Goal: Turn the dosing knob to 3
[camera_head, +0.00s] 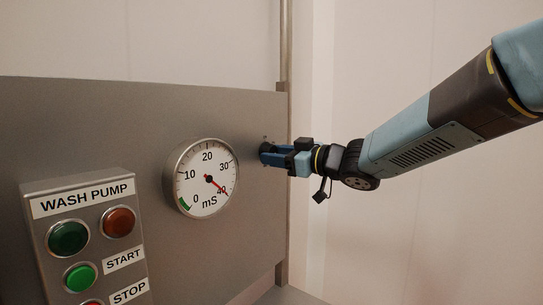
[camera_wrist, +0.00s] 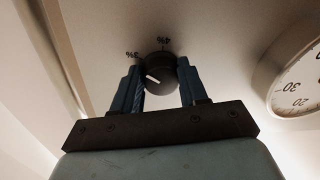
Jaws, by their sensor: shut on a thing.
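The dosing knob (camera_wrist: 160,72) is a dark round knob on the grey panel, seen between my fingers in the wrist view. My gripper (camera_wrist: 158,82) is shut on it, with one finger on each side. A white pointer line on its face points left and slightly up in that view. An upside-down "3%" mark (camera_wrist: 132,54) is at the knob's upper left and a "4%" mark (camera_wrist: 163,41) is above it. The line points below the "3%" mark. Other marks are hidden or out of view. In the head view my gripper (camera_head: 266,152) reaches the panel and mostly hides the knob.
A round gauge (camera_head: 205,178) marked mS sticks out left of my gripper, its red needle near 40. Further left is the WASH PUMP box (camera_head: 90,210) with several buttons. A vertical post (camera_head: 286,50) stands at the panel's right edge.

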